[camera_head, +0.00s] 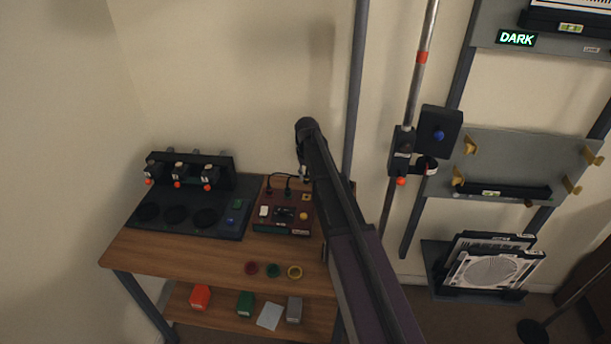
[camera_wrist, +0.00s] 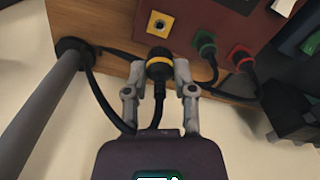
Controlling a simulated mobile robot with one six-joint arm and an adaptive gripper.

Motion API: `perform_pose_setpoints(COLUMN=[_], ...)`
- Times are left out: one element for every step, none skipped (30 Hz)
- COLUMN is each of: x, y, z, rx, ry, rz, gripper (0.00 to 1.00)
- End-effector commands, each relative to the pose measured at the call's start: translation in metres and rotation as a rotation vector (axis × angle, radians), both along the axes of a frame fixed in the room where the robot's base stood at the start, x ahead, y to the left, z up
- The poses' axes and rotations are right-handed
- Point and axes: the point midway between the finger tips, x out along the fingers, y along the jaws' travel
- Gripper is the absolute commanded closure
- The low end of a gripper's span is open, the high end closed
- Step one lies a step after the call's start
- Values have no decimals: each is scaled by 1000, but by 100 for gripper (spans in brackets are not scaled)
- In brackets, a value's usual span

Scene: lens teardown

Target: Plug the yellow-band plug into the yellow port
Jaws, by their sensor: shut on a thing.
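My gripper (camera_wrist: 160,85) is shut on the yellow-band plug (camera_wrist: 159,62), a black plug with a yellow ring and a cable trailing from its back. The yellow port (camera_wrist: 160,24), a yellow square with a dark round hole, is on the dark red box (camera_wrist: 205,15). In the wrist view the plug is a little below the port, apart from it, and roughly lined up with it sideways. In the head view the red box (camera_head: 283,228) is on the wooden table, and my arm hides most of the gripper and the plug.
A green plug (camera_wrist: 205,47) and a red plug (camera_wrist: 240,57) with cables sit at the box to the right of the yellow port. A grey post (camera_wrist: 40,105) stands at left in the wrist view. Coloured rings (camera_head: 295,272) lie at the front of the wooden table (camera_head: 180,248).

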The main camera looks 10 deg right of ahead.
Motion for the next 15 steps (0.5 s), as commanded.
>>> perform_pose_setpoints(x=[0,0,0,0,0,0,0,0,0,0,0,0,0,0,0], y=[0,0,0,0,0,0,1,1,1,1,1,1,1,1,1], z=[-1,-2,-3,-3,-5,-6,-7,-9,-11,-13,-15,-17,-19,-22,-24], rx=[0,0,0,0,0,0,0,0,0,0,0,0,0,0,0], ry=[0,0,0,0,0,0,0,0,0,0,0,0,0,0,0], rz=[0,0,0,0,1,1,1,1,1,1,1,1,1,1,1], gripper=[98,98,98,98,98,98,98,98,98,98,98,98,98,98,98])
